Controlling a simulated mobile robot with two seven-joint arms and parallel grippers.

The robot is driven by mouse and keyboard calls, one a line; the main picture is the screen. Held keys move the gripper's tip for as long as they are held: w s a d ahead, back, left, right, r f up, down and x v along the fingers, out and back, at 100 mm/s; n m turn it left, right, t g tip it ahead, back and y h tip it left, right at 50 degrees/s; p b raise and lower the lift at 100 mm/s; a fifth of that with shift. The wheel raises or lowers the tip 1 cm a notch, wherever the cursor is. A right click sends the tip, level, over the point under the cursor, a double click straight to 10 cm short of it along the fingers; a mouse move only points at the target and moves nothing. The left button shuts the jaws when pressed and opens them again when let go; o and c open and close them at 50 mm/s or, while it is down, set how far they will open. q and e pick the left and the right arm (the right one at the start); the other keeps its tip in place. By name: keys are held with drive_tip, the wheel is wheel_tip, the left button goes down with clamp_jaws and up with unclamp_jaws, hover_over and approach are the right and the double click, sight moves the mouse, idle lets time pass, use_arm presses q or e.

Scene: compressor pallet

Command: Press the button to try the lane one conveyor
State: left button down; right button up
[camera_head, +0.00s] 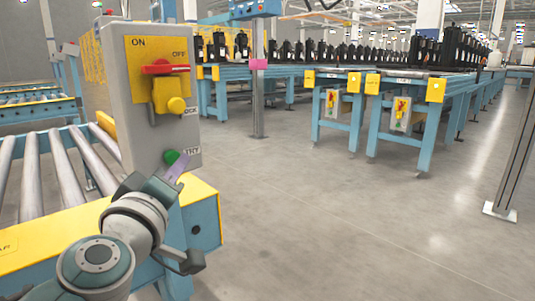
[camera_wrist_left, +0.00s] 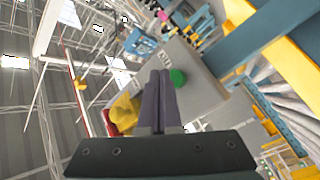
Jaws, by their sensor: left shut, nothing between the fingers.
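A grey control box (camera_head: 122,78) stands at the left of the head view, at the end of a roller conveyor (camera_head: 65,165). It has a yellow plate marked ON and OFF with a red handle (camera_head: 165,67) and a yellow lock part (camera_head: 168,96). Low on its face is a green button (camera_head: 171,157) beside a TRY label. The button also shows in the left wrist view (camera_wrist_left: 178,77). My left gripper (camera_head: 177,168) is shut and empty, its fingertips close beside the button. I cannot tell whether they touch it. In the left wrist view the closed fingers (camera_wrist_left: 160,100) point toward the box face.
Blue conveyor tables (camera_head: 375,76) carrying rows of black compressors stand across the back. Two have small grey switch boxes (camera_head: 399,113) on their ends. A metal post (camera_head: 510,150) stands at the right. The grey floor (camera_head: 330,220) in between is clear.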

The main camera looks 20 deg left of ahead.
use_arm(q)
drive_tip(key=shift+a, duration=0.1)
idle(0.4)
drive_tip(key=shift+w+a, duration=0.2)
drive_tip(key=shift+a, duration=0.1)
drive_tip(key=shift+w+a, duration=0.2)
drive_tip(key=shift+a, duration=0.3)
idle(0.8)
idle(0.3)
drive_tip(key=shift+s+d+p, duration=0.35)
drive_tip(key=shift+s+d, duration=0.05)
drive_tip(key=shift+d, duration=0.45)
drive_tip(key=shift+s+d+p, duration=0.2)
drive_tip(key=shift+s+d, duration=0.1)
drive_tip(key=shift+d, duration=0.5)
drive_tip(key=shift+s+d+p, duration=0.15)
drive_tip(key=shift+s+d, duration=0.2)
drive_tip(key=shift+d, duration=0.4)
drive_tip(key=shift+s+d+p, duration=0.2)
drive_tip(key=shift+s+d, duration=0.1)
drive_tip(key=shift+d, duration=0.5)
